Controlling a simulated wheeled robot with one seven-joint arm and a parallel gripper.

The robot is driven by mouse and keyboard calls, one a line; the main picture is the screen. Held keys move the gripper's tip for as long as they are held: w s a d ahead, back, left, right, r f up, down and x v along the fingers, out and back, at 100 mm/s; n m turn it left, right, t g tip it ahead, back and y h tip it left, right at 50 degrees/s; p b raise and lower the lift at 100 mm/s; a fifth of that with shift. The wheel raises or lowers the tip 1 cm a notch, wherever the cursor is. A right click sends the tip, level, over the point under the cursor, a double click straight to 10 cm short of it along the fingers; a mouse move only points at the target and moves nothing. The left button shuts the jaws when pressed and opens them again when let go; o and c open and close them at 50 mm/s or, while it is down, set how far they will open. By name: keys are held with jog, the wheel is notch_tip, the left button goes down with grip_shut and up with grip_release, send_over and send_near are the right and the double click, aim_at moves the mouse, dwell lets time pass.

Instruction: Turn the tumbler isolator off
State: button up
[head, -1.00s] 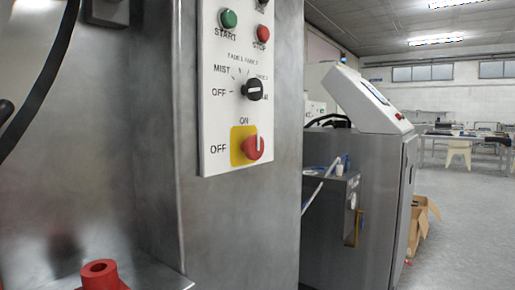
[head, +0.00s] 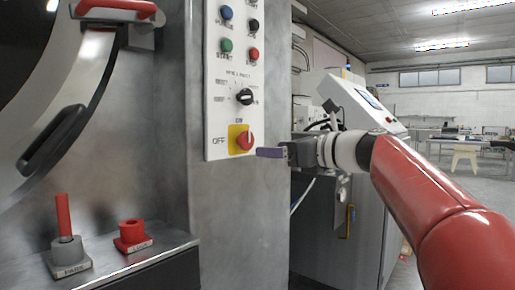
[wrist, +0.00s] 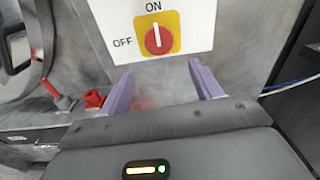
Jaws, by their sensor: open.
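The tumbler isolator is a red rotary knob (head: 245,140) on a yellow square plate at the bottom of a white control panel (head: 212,120). It also shows in the wrist view (wrist: 158,40), where its white mark points up at ON; OFF is printed to its left. My gripper (head: 262,152) reaches in from the right, just right of the knob in the head view. In the wrist view its purple fingers (wrist: 163,84) are spread apart with nothing between them. The knob lies beyond the fingertips, apart from them and roughly centred between them.
Above the knob are a black selector (head: 244,97) and several push buttons. A steel ledge (head: 120,255) at lower left bears a red socket (head: 133,235) and a grey socket with a red peg (head: 65,245). Another machine (head: 340,225) stands behind my arm.

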aim_at(249, 142)
jog(key=shift+m+y, duration=0.3)
jog(key=x, duration=0.5)
jog(key=r+p+x, duration=0.1)
jog(key=x, duration=0.2)
jog(key=shift+d, duration=0.1)
jog(key=shift+c, duration=0.3)
jog(key=c, duration=0.9)
